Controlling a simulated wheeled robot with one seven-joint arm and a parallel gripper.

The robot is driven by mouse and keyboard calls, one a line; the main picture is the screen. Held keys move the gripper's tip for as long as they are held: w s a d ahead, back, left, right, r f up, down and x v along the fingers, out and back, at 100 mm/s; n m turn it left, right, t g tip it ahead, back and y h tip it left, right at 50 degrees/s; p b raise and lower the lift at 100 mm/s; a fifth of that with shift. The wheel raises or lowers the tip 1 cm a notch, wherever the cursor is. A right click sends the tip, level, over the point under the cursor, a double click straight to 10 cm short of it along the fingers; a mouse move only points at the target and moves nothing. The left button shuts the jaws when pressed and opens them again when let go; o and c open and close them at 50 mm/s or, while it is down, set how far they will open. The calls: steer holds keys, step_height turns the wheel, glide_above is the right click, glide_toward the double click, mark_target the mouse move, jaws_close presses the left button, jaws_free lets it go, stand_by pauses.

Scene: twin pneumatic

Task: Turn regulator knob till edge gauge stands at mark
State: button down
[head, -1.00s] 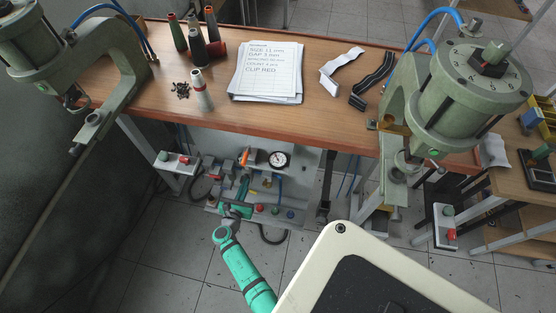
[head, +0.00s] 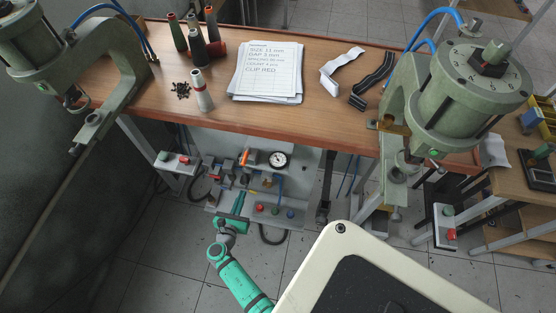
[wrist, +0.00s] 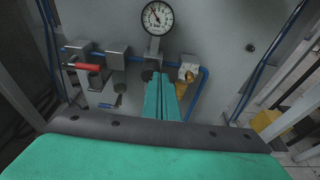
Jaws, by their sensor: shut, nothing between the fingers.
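A round white dial gauge (head: 279,160) with a black rim sits on the grey panel under the bench. In the wrist view the gauge (wrist: 157,17) is at the top, its needle pointing up and left; I cannot make out a set mark. Below it, under a grey fitting, is a dark round knob (wrist: 148,75), probably the regulator knob, partly hidden by my fingertips. My gripper (head: 242,197) is shut and empty, pointing at the panel below the gauge. In the wrist view its teal fingers (wrist: 167,78) lie together just right of the knob; contact cannot be told.
A red-handled valve (wrist: 88,67) is left of the fingers, a brass fitting (wrist: 187,72) and blue tubing right. A box with coloured buttons (head: 275,211) is low in front of the panel. The wooden bench (head: 330,130) overhangs, with green presses (head: 465,95) at both ends.

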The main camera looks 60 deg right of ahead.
steer(key=w+d, duration=0.4)
steer(key=w, duration=0.1)
steer(key=shift+d+f, duration=0.25)
stand_by(0.7)
steer(key=shift+f, duration=0.15)
stand_by(0.7)
steer(key=shift+s+d, duration=0.25)
steer(key=shift+s, duration=0.3)
steer(key=shift+s+d, duration=0.2)
steer(key=shift+s, duration=0.3)
steer(key=shift+s+r, duration=0.1)
steer(key=shift+r, duration=0.15)
steer(key=f+v, duration=0.1)
steer(key=v, duration=0.4)
steer(key=shift+s+a, duration=0.25)
steer(key=shift+a, duration=0.25)
